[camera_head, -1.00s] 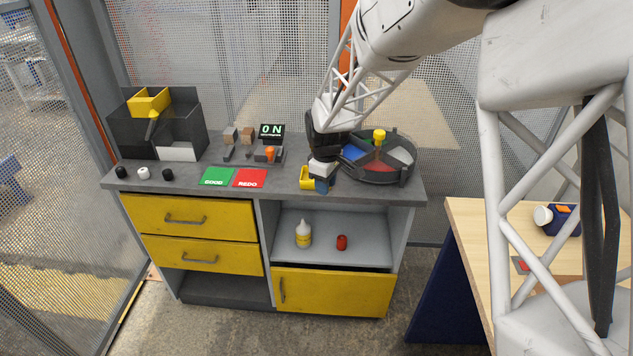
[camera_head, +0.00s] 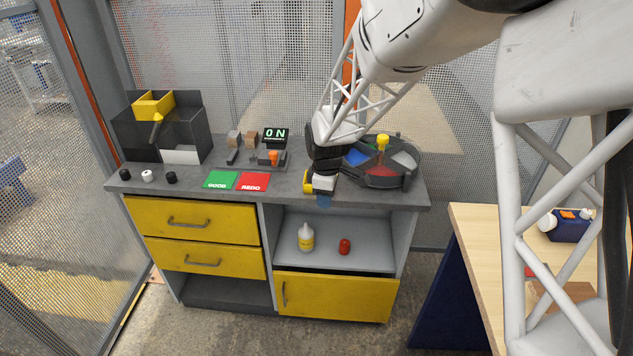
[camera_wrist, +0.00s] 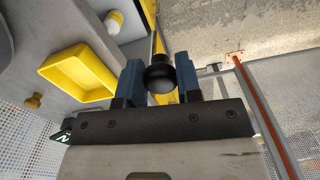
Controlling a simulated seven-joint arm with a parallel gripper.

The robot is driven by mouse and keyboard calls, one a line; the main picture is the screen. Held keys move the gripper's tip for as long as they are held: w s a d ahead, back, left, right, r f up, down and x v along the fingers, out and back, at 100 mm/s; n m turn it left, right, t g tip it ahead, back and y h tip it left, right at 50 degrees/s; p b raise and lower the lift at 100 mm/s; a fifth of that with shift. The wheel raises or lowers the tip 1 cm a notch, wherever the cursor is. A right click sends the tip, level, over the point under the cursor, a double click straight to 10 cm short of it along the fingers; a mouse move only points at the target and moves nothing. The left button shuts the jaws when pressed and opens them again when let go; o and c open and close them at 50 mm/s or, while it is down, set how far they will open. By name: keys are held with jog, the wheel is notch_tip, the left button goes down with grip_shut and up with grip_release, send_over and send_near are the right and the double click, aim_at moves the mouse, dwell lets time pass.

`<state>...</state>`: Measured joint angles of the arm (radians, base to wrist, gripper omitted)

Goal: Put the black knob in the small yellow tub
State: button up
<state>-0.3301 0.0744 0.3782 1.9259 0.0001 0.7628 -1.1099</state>
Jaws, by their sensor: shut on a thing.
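My gripper (camera_head: 323,201) is at the front edge of the bench, its blue fingers pointing down. In the wrist view it is shut on a black knob (camera_wrist: 160,76), held between the two fingertips. The head view does not show this knob clearly. The small yellow tub (camera_head: 307,184) stands on the bench just left of my gripper and partly behind it. In the wrist view the tub (camera_wrist: 108,78) lies to the left of the fingers, apart from them and the knob, and its visible inside looks empty.
Two more black knobs (camera_head: 172,178) and a white knob (camera_head: 147,176) stand at the bench's left. The divided round tray (camera_head: 385,180) with a yellow knob (camera_head: 382,141) is close on the right. Green (camera_head: 221,180) and red (camera_head: 254,182) mats lie left of the tub.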

jog(key=w+a, duration=0.1)
jog(key=w, duration=0.4)
jog(key=w+a+f, duration=0.1)
jog(key=w+a, duration=0.1)
jog(key=w, duration=0.3)
jog(key=w+a, duration=0.2)
jog(key=w, duration=0.2)
jog(key=shift+w+f, duration=0.25)
jog(key=shift+w, duration=0.15)
jog(key=shift+f, duration=1.75)
jog(key=shift+f, duration=0.15)
jog(key=o, duration=0.6)
notch_tip(320, 180, up, 12)
jog(key=shift+r, duration=0.2)
jog(key=shift+s+d, duration=0.1)
jog(key=shift+d, duration=0.05)
